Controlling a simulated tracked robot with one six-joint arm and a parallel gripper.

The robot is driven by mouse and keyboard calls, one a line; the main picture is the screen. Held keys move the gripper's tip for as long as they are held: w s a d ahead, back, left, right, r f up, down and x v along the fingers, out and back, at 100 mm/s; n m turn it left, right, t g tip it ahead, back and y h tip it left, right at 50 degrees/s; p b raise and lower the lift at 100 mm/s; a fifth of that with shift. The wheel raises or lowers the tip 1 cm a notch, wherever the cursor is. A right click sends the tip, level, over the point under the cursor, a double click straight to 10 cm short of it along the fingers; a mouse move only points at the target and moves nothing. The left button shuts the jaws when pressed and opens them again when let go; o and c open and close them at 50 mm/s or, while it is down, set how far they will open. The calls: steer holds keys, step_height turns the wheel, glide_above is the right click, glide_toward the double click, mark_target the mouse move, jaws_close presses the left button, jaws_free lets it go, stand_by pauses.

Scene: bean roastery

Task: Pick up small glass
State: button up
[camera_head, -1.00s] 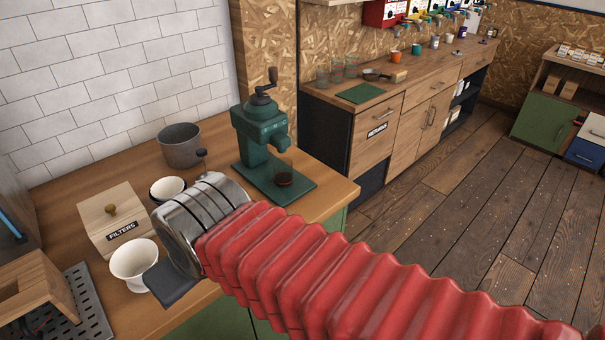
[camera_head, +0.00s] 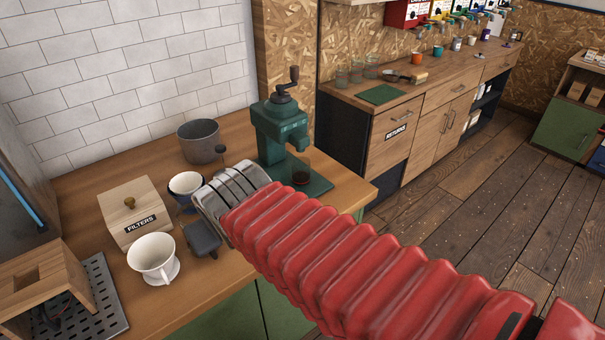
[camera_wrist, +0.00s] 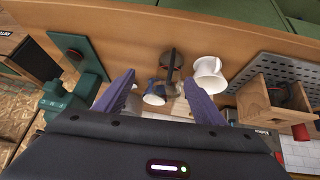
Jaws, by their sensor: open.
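A small glass (camera_head: 302,172) with dark content stands on the base of the green grinder (camera_head: 280,128) in the head view. The grinder also shows at the left of the wrist view (camera_wrist: 75,90), where a reddish dark spot (camera_wrist: 75,56) on its base seems to be the glass. My gripper (camera_wrist: 158,78) is open, with nothing between its purple fingers. It is over the counter, to the front left of the grinder and apart from the glass. In the head view my wrist hides most of the fingers.
A white dripper (camera_head: 153,258), a white-and-blue cup (camera_head: 187,184), a FILTERS box (camera_head: 133,212) and a grey pot (camera_head: 200,140) stand close by on the wooden counter. Several clear glasses (camera_head: 356,72) stand on the far counter. The floor to the right is clear.

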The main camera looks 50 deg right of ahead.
steer(key=shift+o, duration=0.5)
steer(key=w+d+f+m+t+h, duration=0.1)
steer(key=w+d, duration=0.3)
steer(key=d, duration=0.6)
steer(key=shift+w+d+h, duration=0.15)
steer(key=shift+h, duration=0.45)
steer(key=m+t+h, duration=0.2)
steer(key=t, duration=0.2)
glide_toward(305, 169)
steer(key=shift+s, duration=0.4)
steer(key=shift+y, duration=0.3)
steer(key=shift+x, duration=4.35)
steer(key=shift+w+r, duration=0.15)
steer(key=shift+x, duration=2.5)
